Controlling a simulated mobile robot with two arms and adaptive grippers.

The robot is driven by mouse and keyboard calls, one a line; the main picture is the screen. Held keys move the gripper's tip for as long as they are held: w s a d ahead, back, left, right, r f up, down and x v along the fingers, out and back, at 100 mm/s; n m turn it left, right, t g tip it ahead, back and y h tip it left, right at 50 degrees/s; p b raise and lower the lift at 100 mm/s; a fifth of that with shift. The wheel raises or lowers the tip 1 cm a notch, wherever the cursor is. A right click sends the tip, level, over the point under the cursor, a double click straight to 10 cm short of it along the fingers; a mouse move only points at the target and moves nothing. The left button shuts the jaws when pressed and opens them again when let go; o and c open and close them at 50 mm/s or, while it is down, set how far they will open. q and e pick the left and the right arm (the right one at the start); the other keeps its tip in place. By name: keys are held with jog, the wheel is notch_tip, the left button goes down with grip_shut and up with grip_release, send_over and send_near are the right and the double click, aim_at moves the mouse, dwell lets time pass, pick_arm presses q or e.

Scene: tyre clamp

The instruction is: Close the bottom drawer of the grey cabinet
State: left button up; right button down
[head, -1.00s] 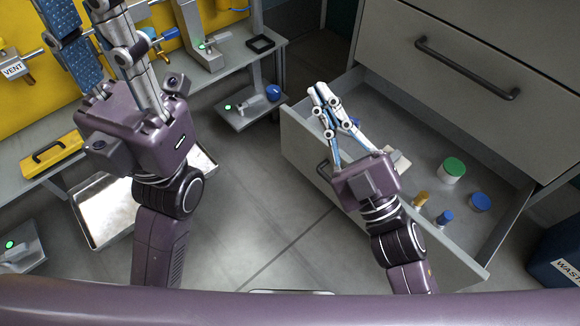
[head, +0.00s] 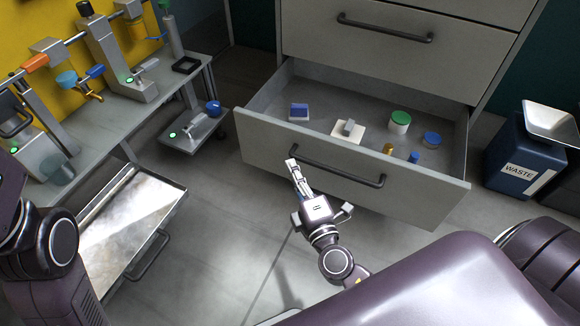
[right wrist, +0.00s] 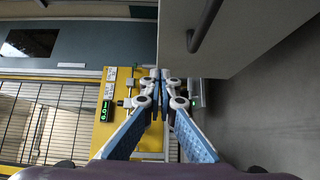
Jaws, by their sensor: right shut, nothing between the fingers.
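The bottom drawer (head: 420,199) of the grey cabinet (head: 470,30) stands pulled far out in the head view. A dark bar handle (head: 340,167) is on its front. My right gripper (head: 292,163) is shut and empty in front of the drawer front, at the left end of the handle; I cannot tell if it touches. In the right wrist view its closed fingertips (right wrist: 163,76) are at the lower left edge of a pale grey panel (right wrist: 250,35) with a dark handle (right wrist: 204,25). My left arm shows at the left edge of the head view, its fingers out of frame.
The drawer holds a green-lidded jar (head: 400,121), a blue-lidded jar (head: 432,138), a blue block (head: 299,112) and small items. A blue waste bin (head: 520,160) stands right of the cabinet. A workbench (head: 130,125) and a metal tray (head: 125,215) are at left. Floor before the drawer is bare.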

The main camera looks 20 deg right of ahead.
send_near(284, 128)
jog(key=w+a, duration=0.3)
jog(key=w+d, duration=0.2)
jog(key=shift+w+d, duration=0.15)
jog(key=shift+d, duration=0.25)
jog(key=shift+w+d, duration=0.25)
jog(key=shift+d, duration=0.1)
